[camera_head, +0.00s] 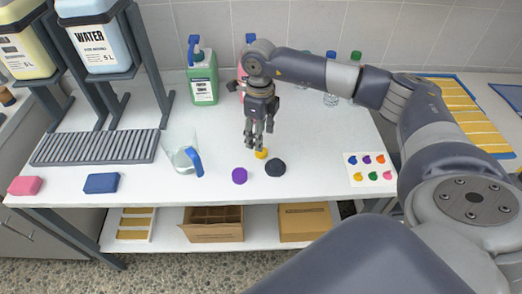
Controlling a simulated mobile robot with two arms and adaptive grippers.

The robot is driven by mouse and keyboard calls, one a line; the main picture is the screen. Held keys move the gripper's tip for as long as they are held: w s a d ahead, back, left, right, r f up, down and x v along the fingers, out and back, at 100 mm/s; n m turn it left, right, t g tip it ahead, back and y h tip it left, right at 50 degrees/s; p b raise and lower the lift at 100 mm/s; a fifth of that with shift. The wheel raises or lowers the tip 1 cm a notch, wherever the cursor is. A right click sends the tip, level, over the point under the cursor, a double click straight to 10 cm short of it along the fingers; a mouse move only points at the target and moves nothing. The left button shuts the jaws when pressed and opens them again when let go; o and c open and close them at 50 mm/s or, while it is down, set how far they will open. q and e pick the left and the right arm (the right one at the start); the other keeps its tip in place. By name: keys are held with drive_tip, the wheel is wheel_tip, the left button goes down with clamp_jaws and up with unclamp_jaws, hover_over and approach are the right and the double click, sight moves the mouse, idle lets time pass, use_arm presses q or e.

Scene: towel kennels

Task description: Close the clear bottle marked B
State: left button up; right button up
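Clear bottles stand at the back of the table, mostly hidden behind my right arm. The lower part of one clear bottle (331,99) shows under the arm. A blue top (331,55) and a green top (356,57) show above the arm. I cannot read a letter B on any of them. My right gripper (260,144) points down just above a small yellow piece (261,154) on the table; I cannot tell if they touch or how far the fingers are apart. A purple disc (239,176) and a dark disc (276,167) lie nearby. My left gripper is out of view.
A green spray bottle (203,78) and a partly hidden pink bottle (242,87) stand at the back. A card with coloured dots (370,169) lies right.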

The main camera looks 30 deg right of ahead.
drive_tip(key=shift+f, duration=0.85)
drive_tip(key=f, duration=0.2)
drive_tip(key=f+p, duration=0.1)
drive_tip(key=f, duration=0.1)
drive_tip(key=shift+s+d+f, duration=0.1)
drive_tip(key=shift+d+f, duration=0.1)
drive_tip(key=shift+f, duration=0.3)
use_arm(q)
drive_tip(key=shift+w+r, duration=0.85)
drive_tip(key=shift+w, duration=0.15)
use_arm(e)
drive_tip(key=c, duration=0.8)
